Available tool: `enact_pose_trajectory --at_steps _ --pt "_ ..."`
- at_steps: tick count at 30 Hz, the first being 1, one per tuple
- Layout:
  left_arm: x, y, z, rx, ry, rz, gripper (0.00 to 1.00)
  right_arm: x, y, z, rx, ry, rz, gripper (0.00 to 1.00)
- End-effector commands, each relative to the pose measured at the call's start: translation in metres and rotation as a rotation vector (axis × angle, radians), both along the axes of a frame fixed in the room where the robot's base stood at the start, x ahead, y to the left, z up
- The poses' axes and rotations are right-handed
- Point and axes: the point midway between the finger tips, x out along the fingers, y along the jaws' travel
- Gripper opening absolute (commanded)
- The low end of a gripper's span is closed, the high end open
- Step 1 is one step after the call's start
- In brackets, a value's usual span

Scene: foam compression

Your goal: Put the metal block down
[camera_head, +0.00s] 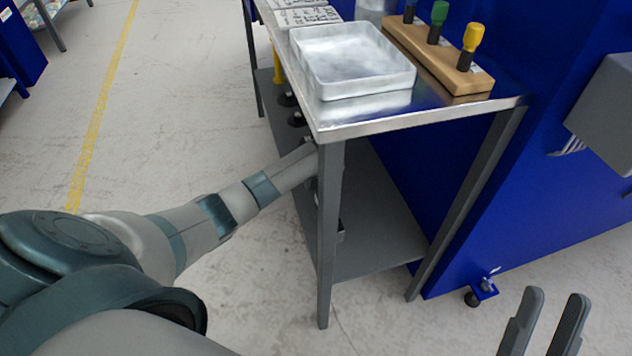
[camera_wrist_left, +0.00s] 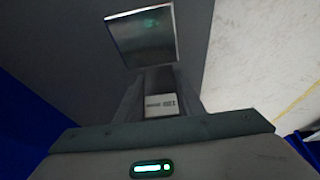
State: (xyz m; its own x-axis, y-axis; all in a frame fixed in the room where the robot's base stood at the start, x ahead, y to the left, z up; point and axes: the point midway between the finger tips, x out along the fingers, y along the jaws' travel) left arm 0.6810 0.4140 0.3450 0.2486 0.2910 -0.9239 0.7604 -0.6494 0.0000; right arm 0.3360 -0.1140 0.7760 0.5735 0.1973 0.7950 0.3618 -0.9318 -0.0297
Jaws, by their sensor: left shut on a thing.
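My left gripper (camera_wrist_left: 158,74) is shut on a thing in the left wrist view. A pale labelled piece (camera_wrist_left: 161,103) shows between its fingers. A shiny, square-faced metal block (camera_wrist_left: 145,36) is at the fingertips; I cannot tell if the labelled piece is part of it. Grey surface lies around it, and I cannot tell whether the block touches it. In the head view my left arm reaches below the table top, and the table's front leg hides most of that hand. My right gripper (camera_head: 545,322) is open and empty at the bottom right of the head view.
The steel-topped table (camera_head: 440,108) carries a shallow pale tray (camera_head: 350,60) and a wooden rack (camera_head: 440,60) with coloured-handled tools. Its grey lower shelf (camera_head: 375,245) looks clear at the near right. A table leg (camera_head: 329,240) stands beside my left arm. A blue cabinet (camera_head: 540,180) is at right.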

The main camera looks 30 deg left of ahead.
Motion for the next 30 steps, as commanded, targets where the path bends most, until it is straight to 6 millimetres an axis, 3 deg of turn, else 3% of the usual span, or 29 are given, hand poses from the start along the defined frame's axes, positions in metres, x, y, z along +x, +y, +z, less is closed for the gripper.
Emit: enact_pose_trajectory --at_steps 7,8,10,22,27,30 --pt "0.001 0.000 -0.002 0.000 -0.001 0.000 0.00 0.000 0.000 0.000 -0.001 0.007 0.000 0.31" --pt "0.000 0.000 -0.004 0.000 0.000 -0.001 0.40 0.000 0.001 -0.001 -0.001 0.009 0.000 0.31" --pt "0.000 0.000 -0.003 0.000 0.000 -0.001 0.54 0.001 0.001 -0.001 -0.001 0.009 0.000 0.31" --pt "0.000 0.000 -0.001 0.001 -0.001 0.000 0.54 0.001 0.001 -0.002 -0.001 0.009 0.000 0.31" --pt "-0.003 -0.004 0.013 0.000 0.000 -0.001 0.54 0.003 0.003 0.002 -0.008 0.026 0.002 0.31" --pt "-0.006 -0.008 0.026 0.000 -0.002 -0.002 0.54 0.001 0.013 -0.016 -0.028 0.126 0.021 0.31"
